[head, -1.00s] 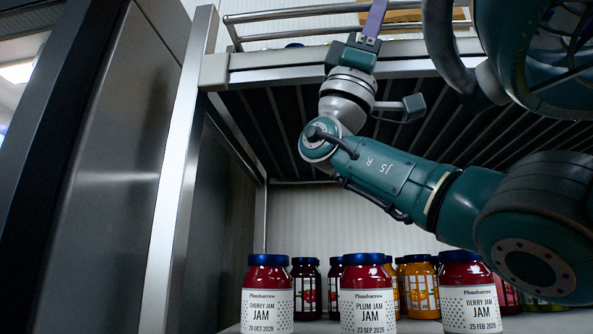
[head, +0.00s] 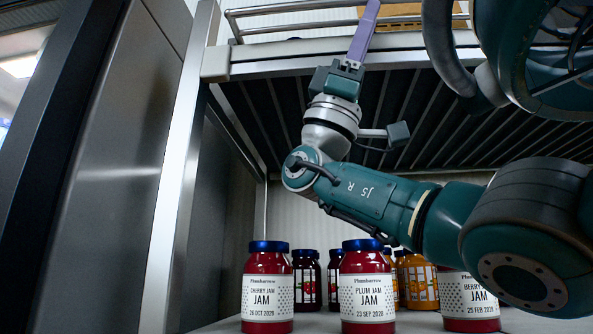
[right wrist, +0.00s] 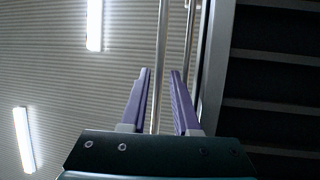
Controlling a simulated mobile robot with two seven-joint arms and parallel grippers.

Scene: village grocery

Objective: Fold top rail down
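The top rail (head: 295,9) is a thin metal bar along the front of the upper shelf, standing above the shelf's edge, with a second bar below it. My right gripper (head: 371,6) has purple fingers pointing up across the rail's front in the head view. In the right wrist view the right gripper (right wrist: 160,72) has its two fingers apart. One bar of the rail (right wrist: 160,45) runs through the gap between them, and another bar passes near the right finger. I cannot tell whether a finger touches the rail. My left gripper is out of view.
The upper shelf's front edge (head: 290,62) lies just below the rail. Jars of jam, such as the cherry jam (head: 267,290) and plum jam (head: 367,290), stand on the shelf below, under my right arm. A metal upright (head: 178,190) bounds the left side.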

